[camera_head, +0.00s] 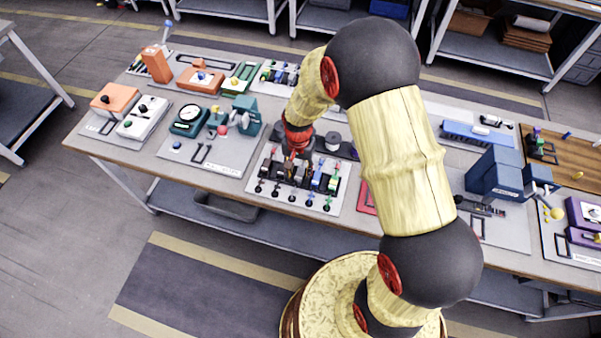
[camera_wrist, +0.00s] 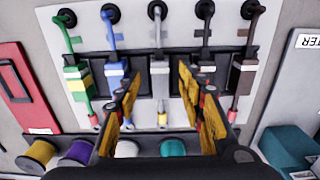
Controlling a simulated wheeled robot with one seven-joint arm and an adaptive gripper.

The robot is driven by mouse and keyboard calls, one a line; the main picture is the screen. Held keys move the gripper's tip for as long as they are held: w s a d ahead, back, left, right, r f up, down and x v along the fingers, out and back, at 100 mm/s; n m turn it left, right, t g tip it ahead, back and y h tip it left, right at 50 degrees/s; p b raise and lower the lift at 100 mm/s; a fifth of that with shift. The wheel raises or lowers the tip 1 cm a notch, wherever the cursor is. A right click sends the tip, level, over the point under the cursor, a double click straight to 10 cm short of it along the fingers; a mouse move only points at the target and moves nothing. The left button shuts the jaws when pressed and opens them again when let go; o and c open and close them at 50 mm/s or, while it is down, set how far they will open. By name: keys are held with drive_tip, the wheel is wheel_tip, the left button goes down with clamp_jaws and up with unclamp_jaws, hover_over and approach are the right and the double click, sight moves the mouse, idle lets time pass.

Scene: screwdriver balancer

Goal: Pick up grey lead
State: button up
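The grey lead (camera_wrist: 159,78) stands in the middle of a row of leads in a dark rack on a light board (camera_wrist: 75,55). Its grey cord runs to a black round socket at the board's edge. My gripper (camera_wrist: 164,112) is open in the wrist view, one finger on each side of the grey lead, with nothing between them that looks gripped. Whether the fingers touch it cannot be told. In the head view my gripper (camera_head: 297,150) points down over the same board (camera_head: 252,190), hiding part of the rack.
In the wrist view a blue lead (camera_wrist: 114,72) and a green lead (camera_wrist: 77,80) stand left; a black lead (camera_wrist: 202,58) and a dark brown lead (camera_wrist: 244,75) stand right, close by. Colored spools (camera_wrist: 172,147) line the lower edge. Other stations crowd the table.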

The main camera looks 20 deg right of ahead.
drive_tip(key=shift+f, duration=0.65)
drive_tip(key=shift+c, duration=0.6)
drive_tip(key=shift+r, duration=0.1)
clamp_jaws()
